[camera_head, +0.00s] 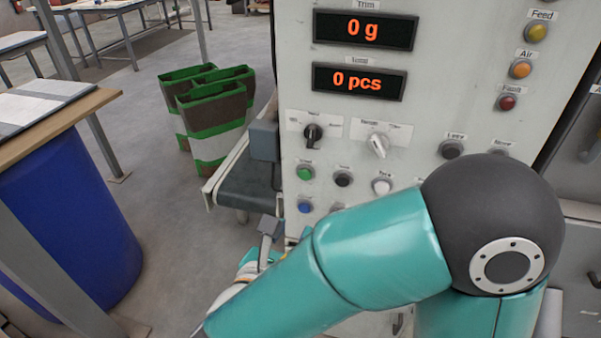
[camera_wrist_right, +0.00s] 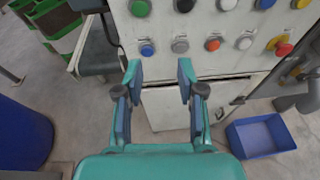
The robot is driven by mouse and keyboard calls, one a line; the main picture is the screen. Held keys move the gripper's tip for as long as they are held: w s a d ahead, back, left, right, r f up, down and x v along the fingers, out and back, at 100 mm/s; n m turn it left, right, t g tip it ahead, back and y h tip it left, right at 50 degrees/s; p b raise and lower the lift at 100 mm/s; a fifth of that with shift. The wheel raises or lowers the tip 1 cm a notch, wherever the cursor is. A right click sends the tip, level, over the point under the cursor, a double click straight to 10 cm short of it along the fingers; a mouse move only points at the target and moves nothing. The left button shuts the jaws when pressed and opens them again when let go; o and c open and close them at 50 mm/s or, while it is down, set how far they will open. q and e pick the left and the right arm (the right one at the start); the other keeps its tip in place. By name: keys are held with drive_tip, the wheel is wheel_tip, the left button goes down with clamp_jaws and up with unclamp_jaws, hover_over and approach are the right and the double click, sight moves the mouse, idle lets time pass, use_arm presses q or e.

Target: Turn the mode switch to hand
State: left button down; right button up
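Two selector switches sit on the grey control panel (camera_head: 430,110) in the head view: a black-handled one (camera_head: 313,135) on the left and a pale-handled one (camera_head: 378,144) to its right. Their small labels are too blurred to tell which is the mode switch. The black handle points roughly downward; the pale one looks slightly tilted. My right gripper (camera_head: 266,238) is below and left of both switches, apart from them, and partly hidden by my own arm. In the wrist view it is open and empty (camera_wrist_right: 159,72), facing the lower panel. My left gripper is not in view.
A green button (camera_head: 305,173) and a blue button (camera_head: 305,206) sit below the black switch. Displays (camera_head: 365,30) read 0 g and 0 pcs. A grey conveyor (camera_head: 245,185) juts out left of the panel. A blue drum (camera_head: 70,215) and a blue bin (camera_wrist_right: 260,137) stand nearby.

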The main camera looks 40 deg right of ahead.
wheel_tip(320, 180, up, 10)
drive_tip(key=a+t+h, duration=0.1)
drive_tip(key=t+h, duration=0.1)
drive_tip(key=t, duration=0.1)
drive_tip(key=p, duration=0.3)
approach(311, 134)
drive_tip(key=x, duration=0.9)
clamp_jaws()
